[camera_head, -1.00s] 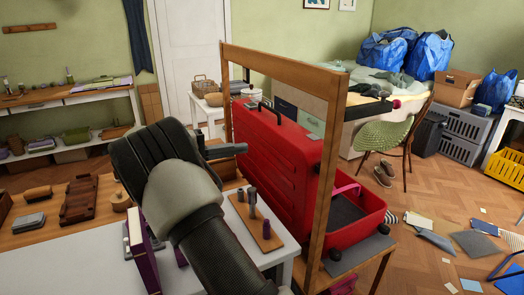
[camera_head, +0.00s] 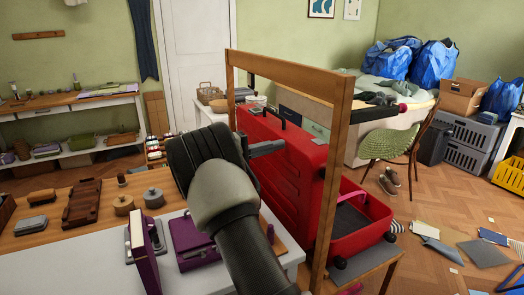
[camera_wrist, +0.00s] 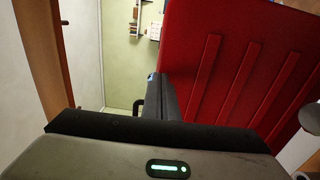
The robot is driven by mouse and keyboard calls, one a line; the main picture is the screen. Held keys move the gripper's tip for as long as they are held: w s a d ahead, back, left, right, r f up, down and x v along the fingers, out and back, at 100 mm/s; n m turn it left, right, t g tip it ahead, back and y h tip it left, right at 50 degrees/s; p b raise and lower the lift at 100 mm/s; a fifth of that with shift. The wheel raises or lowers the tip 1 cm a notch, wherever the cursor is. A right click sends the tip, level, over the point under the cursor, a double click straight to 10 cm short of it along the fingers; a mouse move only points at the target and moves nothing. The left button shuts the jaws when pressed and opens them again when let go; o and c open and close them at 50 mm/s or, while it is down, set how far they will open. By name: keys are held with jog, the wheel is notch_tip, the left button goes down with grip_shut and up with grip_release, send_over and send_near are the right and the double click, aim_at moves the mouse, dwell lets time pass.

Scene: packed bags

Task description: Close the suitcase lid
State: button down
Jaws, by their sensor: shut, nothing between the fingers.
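The red suitcase stands open behind a wooden frame on a low bench. Its ribbed lid (camera_head: 278,165) is raised upright, with a black handle on its top edge. Its red base (camera_head: 362,222) lies to the right with a dark interior. My gripper (camera_head: 268,148) is shut and empty, its fingers pointing right, close to the outer face of the lid near its upper part. In the wrist view the shut fingers (camera_wrist: 168,98) are beside the red lid (camera_wrist: 235,65). I cannot tell whether they touch it.
The wooden frame (camera_head: 335,160) rises around the lid, with a post close to my arm. A white table (camera_head: 200,268) in front holds a purple case (camera_head: 192,238) and a purple book-like box (camera_head: 143,250).

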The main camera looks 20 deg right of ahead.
jog(key=shift+d, duration=0.35)
